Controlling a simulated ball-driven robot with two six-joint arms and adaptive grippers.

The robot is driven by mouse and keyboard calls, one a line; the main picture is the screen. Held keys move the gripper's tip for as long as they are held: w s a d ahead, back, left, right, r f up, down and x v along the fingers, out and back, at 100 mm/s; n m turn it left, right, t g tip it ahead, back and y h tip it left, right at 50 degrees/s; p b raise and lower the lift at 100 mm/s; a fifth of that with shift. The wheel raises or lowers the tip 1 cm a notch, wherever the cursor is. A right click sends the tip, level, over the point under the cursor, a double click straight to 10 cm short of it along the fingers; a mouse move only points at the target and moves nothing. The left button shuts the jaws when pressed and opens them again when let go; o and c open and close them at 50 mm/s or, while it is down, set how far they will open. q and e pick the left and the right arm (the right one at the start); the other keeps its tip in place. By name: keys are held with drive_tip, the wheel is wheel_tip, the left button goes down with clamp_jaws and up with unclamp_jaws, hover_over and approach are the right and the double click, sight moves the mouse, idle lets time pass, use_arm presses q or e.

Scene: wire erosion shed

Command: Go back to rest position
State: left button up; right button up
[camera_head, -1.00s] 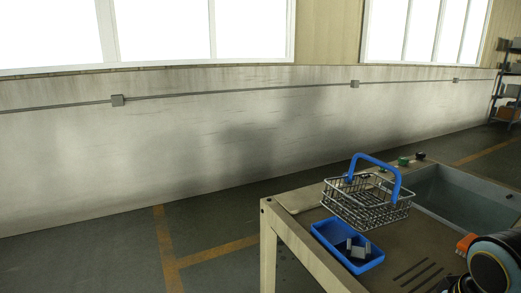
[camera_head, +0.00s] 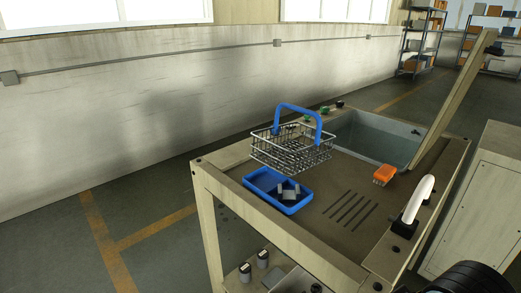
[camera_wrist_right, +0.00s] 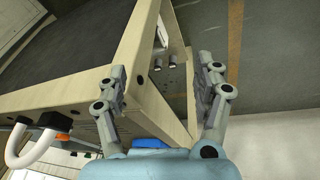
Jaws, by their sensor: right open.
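My right gripper (camera_wrist_right: 162,85) shows in the right wrist view with its two fingers spread apart and nothing between them. It is beside a corner and leg of the workbench (camera_wrist_right: 60,88). In the head view part of my arm shows at the bottom right edge, and no fingers are visible there. My left gripper is not in view. The workbench (camera_head: 325,245) stands in the middle of the head view. On it are a wire basket (camera_head: 290,150) with a blue handle and a blue tray (camera_head: 262,187) holding grey metal pieces.
An orange brush (camera_head: 384,174) and a white handle (camera_head: 418,199) are on the bench's right side. A sunken basin (camera_head: 375,138) is at its back. A cabinet (camera_head: 485,205) stands right of the bench. Open floor (camera_head: 150,235) lies to the left.

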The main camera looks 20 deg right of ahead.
drive_tip(key=s+d+f+g+b, duration=0.1)
drive_tip(key=s+f+b, duration=0.2)
drive_tip(key=f, duration=1.1)
drive_tip(key=s+d+f+b, duration=0.1)
drive_tip(key=s+f+b, duration=0.3)
drive_tip(key=f, duration=1.1)
drive_tip(key=s+f+g+b, duration=0.1)
drive_tip(key=s+f+b, duration=0.3)
drive_tip(key=s+f, duration=1.1)
drive_tip(key=shift+d+f+b, duration=0.2)
drive_tip(key=shift+d+b, duration=0.1)
drive_tip(key=shift+b, duration=0.1)
